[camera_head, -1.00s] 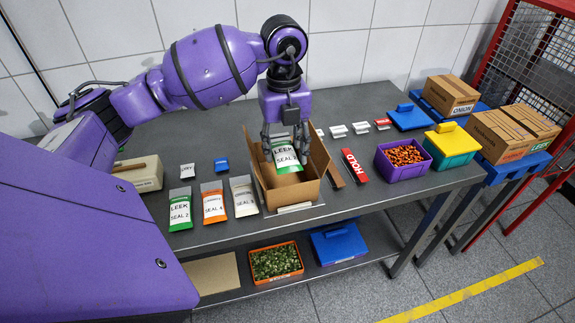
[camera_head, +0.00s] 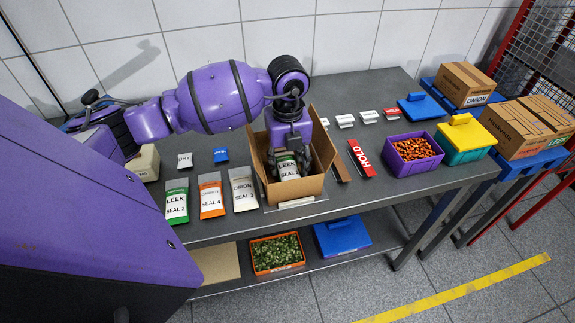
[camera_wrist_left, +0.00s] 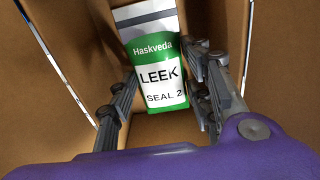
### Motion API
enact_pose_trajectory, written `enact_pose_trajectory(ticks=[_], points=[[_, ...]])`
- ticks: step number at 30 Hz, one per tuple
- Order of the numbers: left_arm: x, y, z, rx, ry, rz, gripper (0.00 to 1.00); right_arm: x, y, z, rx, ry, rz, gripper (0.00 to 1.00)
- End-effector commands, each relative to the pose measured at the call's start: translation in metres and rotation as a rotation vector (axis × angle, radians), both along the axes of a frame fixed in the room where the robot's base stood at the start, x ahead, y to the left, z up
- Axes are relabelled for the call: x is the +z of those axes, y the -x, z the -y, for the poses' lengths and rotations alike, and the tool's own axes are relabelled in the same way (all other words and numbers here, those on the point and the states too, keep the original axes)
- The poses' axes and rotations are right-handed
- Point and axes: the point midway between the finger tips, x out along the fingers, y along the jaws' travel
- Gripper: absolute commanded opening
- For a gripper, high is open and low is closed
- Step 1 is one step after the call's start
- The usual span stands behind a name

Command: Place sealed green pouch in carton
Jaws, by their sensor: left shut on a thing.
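My left gripper (camera_head: 289,160) is shut on a green and white pouch (camera_head: 288,170) labelled LEEK. It holds the pouch upright inside the open brown carton (camera_head: 298,189). I cannot tell whether the pouch touches the carton floor. Another green pouch (camera_head: 176,204), also marked LEEK SEAL 2, lies on the table to the left. My right gripper is not in view.
Orange (camera_head: 211,197) and white (camera_head: 242,190) pouches lie left of the carton. A red HOLD sign (camera_head: 361,158), a purple bin of orange pieces (camera_head: 412,167) and a teal bin with a yellow lid (camera_head: 466,136) stand to the right. The carton's flaps stand open around the gripper.

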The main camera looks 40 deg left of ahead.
Motion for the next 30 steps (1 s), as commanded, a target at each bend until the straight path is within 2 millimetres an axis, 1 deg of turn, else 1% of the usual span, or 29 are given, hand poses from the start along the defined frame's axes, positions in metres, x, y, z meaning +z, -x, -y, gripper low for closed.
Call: enact_pose_trajectory(ticks=[1, 3, 10, 13, 14, 18, 26, 30], points=[[-0.0072, 0.0, 0.0006, 0.0, 0.002, -0.001, 0.2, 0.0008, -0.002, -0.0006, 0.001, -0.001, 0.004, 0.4], [-0.0121, -0.0003, 0.0002, 0.0, 0.001, 0.002, 0.2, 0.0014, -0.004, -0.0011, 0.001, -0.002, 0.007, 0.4], [-0.0123, -0.0005, 0.0, -0.001, 0.001, 0.002, 0.2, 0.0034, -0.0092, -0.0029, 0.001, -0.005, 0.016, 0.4], [-0.0154, -0.0003, -0.0001, -0.001, 0.0, 0.001, 0.2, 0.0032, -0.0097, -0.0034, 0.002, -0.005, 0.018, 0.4], [-0.0158, -0.0003, -0.0001, -0.001, 0.0, 0.001, 0.47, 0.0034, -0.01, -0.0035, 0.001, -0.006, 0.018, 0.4], [-0.0149, -0.0004, -0.0001, -0.001, 0.0, 0.001, 0.65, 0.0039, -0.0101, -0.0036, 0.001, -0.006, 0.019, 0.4], [-0.0147, -0.0004, -0.0001, -0.001, 0.001, 0.002, 0.65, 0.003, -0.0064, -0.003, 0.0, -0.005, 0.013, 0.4], [-0.008, -0.0011, -0.0001, -0.001, 0.0, 0.004, 0.65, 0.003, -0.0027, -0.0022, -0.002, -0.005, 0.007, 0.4]])
